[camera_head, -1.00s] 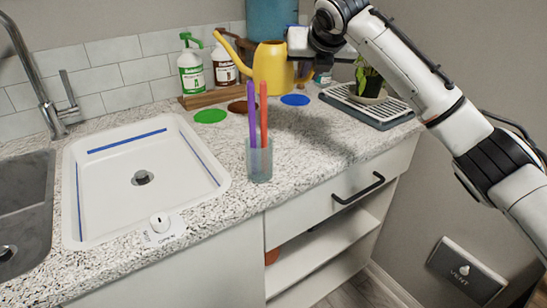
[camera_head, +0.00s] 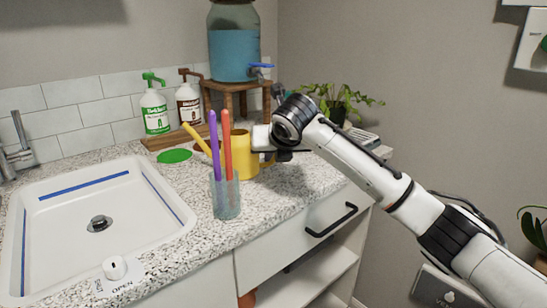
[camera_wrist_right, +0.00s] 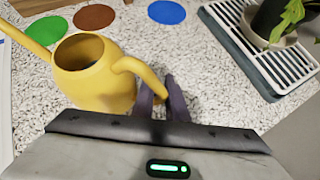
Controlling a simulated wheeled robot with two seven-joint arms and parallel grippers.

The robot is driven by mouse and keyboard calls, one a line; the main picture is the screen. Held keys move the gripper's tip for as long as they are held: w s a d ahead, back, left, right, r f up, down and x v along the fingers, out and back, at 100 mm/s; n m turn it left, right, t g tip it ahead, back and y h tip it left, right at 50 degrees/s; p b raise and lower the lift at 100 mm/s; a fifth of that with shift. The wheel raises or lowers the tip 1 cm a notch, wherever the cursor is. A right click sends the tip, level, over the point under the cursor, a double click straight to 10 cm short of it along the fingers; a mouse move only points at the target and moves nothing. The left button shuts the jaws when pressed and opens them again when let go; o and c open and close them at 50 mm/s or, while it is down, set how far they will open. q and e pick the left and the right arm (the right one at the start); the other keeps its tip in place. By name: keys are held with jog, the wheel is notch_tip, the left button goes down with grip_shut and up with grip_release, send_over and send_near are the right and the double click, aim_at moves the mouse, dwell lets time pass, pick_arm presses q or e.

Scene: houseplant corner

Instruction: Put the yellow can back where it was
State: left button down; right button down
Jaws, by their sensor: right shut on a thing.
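The yellow can (camera_head: 243,158) is a watering can with a long spout pointing left. It is upright at the counter, behind the pen cup; whether its base touches the counter is unclear. My right gripper (camera_head: 268,143) is shut on its handle. In the right wrist view the yellow can (camera_wrist_right: 100,88) has the gripper fingers (camera_wrist_right: 162,98) at its handle. A green disc (camera_wrist_right: 45,30), a brown disc (camera_wrist_right: 95,17) and a blue disc (camera_wrist_right: 166,12) lie on the counter beyond it, uncovered. My left gripper is out of view.
A glass cup (camera_head: 227,198) with purple and orange sticks stands close in front of the can. Soap bottles (camera_head: 156,112) and a blue water jar (camera_head: 233,52) on a stand are behind. A drying rack (camera_wrist_right: 262,50) lies right. The sink (camera_head: 60,240) is left.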

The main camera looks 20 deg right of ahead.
jog(key=c, duration=1.8)
grip_release()
jog(key=shift+o, duration=0.2)
jog(key=shift+s+r, duration=0.15)
jog(key=p+v, duration=0.1)
jog(key=v, duration=1)
jog(key=shift+s+r+p, duration=0.25)
jog(key=shift+s+p, duration=0.05)
jog(key=shift+p, duration=0.05)
jog(key=shift+f, duration=0.1)
